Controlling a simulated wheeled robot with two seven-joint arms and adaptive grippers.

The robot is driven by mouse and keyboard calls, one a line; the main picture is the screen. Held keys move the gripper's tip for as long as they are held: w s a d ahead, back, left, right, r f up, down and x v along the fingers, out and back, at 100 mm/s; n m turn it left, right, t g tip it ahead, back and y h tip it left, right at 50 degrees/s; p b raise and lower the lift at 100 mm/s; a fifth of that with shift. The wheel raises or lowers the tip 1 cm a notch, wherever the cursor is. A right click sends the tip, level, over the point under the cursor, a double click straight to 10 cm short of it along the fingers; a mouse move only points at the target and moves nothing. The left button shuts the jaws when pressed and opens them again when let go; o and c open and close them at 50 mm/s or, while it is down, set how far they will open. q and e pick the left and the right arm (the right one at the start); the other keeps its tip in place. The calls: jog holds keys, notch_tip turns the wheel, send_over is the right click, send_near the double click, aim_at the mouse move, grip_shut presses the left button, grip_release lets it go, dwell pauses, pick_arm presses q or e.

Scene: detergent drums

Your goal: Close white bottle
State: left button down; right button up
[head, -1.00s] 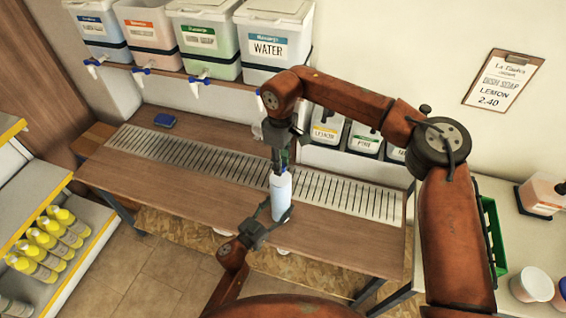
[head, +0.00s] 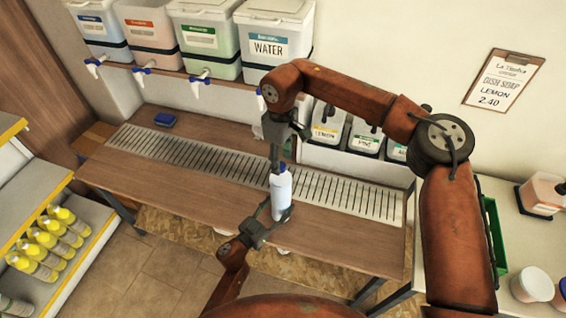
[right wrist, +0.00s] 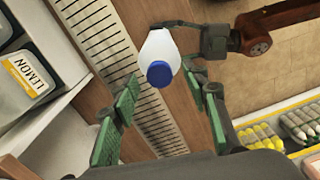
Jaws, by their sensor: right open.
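The white bottle (head: 281,192) is upright over the table, near the front edge of the slatted strip. Its blue cap (right wrist: 160,74) sits on its top in the right wrist view, where the bottle's shoulder (right wrist: 160,48) also shows. I cannot tell how tight the cap is. My left gripper (head: 280,209) has its fingers around the lower part of the bottle, shut on it. My right gripper (head: 277,160) is directly above the bottle, pointing down. In the right wrist view its green-padded fingers (right wrist: 165,88) are open on both sides of the cap, apart from it.
The table (head: 150,180) has a metal slatted strip (head: 200,160) and a small blue object (head: 165,119) at its back left. Large drums with taps (head: 200,40) stand on the shelf behind. Labelled containers (head: 328,128) are close behind my right gripper. Yellow bottles (head: 45,240) stand at left.

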notch_tip(320, 180, up, 3)
jog(key=shift+f, duration=0.1)
jog(key=shift+c, duration=0.4)
